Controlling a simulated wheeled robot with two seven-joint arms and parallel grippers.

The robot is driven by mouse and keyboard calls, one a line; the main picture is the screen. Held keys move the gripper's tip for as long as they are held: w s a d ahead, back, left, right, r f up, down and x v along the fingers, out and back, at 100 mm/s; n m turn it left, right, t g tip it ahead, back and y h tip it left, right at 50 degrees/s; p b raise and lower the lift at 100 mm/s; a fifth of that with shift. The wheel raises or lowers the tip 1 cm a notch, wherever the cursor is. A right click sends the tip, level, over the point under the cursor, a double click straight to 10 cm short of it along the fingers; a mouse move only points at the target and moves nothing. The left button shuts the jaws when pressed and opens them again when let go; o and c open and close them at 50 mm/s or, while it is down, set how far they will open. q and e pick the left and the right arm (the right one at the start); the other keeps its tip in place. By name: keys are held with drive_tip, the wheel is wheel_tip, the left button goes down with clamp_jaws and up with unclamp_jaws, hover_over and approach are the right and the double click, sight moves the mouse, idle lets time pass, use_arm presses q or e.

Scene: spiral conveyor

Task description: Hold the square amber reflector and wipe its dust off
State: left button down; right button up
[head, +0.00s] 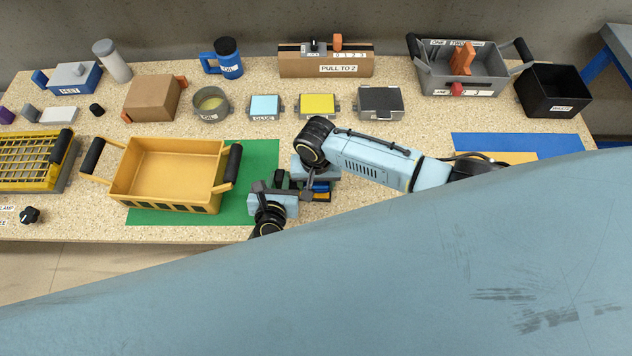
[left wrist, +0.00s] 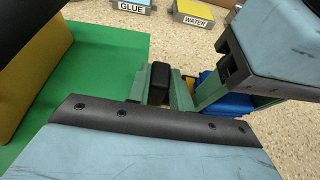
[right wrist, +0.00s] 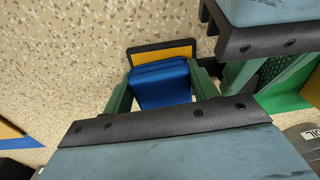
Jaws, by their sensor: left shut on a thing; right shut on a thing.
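The amber reflector (right wrist: 172,53) is a flat amber face in a black frame, partly hidden behind a blue pad (right wrist: 160,84) in the right wrist view. My right gripper (right wrist: 160,90) is shut on the blue pad, which overlaps the amber face; I cannot tell if they touch. My left gripper (left wrist: 160,92) is shut on a black block (left wrist: 160,85), which seems to be the reflector's grip. A sliver of amber (left wrist: 188,85) shows beside it. In the head view the left gripper (head: 281,184) and right gripper (head: 318,180) are close together. Dust cannot be made out.
The yellow crate (head: 165,205) stands on the green mat (head: 262,155), just left of my left gripper. Behind are the glue box (head: 265,106), water box (head: 317,104), oil tin (head: 211,103) and grey box (head: 380,102). My right arm crosses the table's right side.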

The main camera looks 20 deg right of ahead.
drive_tip(key=shift+d+f, duration=0.1)
drive_tip(key=shift+f, duration=0.25)
idle(0.9)
drive_tip(key=shift+s+d+r, duration=0.15)
drive_tip(key=shift+s+d, duration=0.15)
drive_tip(key=shift+d, duration=0.5)
drive_tip(key=shift+s+d+r, duration=0.1)
drive_tip(key=shift+s+d, duration=0.2)
drive_tip(key=shift+d, duration=0.45)
drive_tip(key=shift+f, duration=0.15)
